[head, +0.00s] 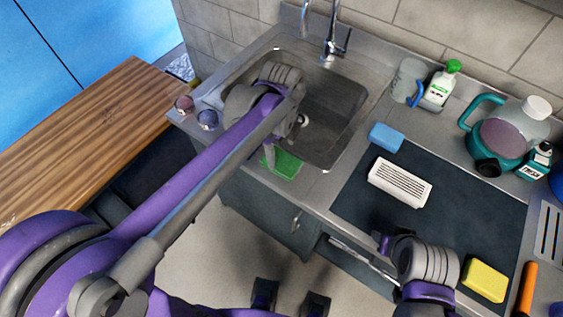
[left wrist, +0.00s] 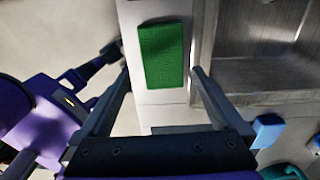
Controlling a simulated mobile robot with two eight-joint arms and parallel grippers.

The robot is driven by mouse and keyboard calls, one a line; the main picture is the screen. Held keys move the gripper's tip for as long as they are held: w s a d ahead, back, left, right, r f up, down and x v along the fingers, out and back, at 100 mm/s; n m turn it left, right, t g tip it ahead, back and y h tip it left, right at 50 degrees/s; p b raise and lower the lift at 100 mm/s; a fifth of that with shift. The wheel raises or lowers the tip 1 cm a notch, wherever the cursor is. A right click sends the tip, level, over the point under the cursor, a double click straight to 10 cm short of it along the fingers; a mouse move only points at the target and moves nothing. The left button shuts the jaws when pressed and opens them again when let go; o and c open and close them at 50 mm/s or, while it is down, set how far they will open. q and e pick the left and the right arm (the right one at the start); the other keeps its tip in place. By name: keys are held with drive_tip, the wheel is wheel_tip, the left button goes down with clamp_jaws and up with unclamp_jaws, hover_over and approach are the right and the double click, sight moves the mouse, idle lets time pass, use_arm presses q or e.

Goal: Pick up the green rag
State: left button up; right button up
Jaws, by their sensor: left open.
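The green rag (head: 286,166) lies flat on the front rim of the counter, just in front of the sink. In the left wrist view the rag (left wrist: 162,50) is a green rectangle on the pale counter strip, between and beyond my fingers. My left gripper (head: 269,155) is above the counter at the rag's left end and partly covers it in the head view. In the left wrist view the left gripper (left wrist: 161,76) is open, with nothing between its fingers. My right gripper (head: 385,243) is low at the counter's front, by the dark mat; its fingers are unclear.
The sink (head: 340,98) with its faucet (head: 335,42) is right behind the rag. A blue sponge (head: 386,137) and a white vented block (head: 400,182) are to the right. A dark mat (head: 465,210) covers the counter there. A wooden top (head: 85,135) is at left.

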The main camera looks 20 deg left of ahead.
sight(281, 160)
use_arm(q)
drive_tip(key=f, duration=0.5)
drive_tip(key=shift+w+a+f, duration=0.1)
drive_tip(key=shift+w+f, duration=0.05)
drive_tip(key=shift+w, duration=0.1)
drive_tip(key=c, duration=1.1)
drive_tip(key=shift+c, duration=0.2)
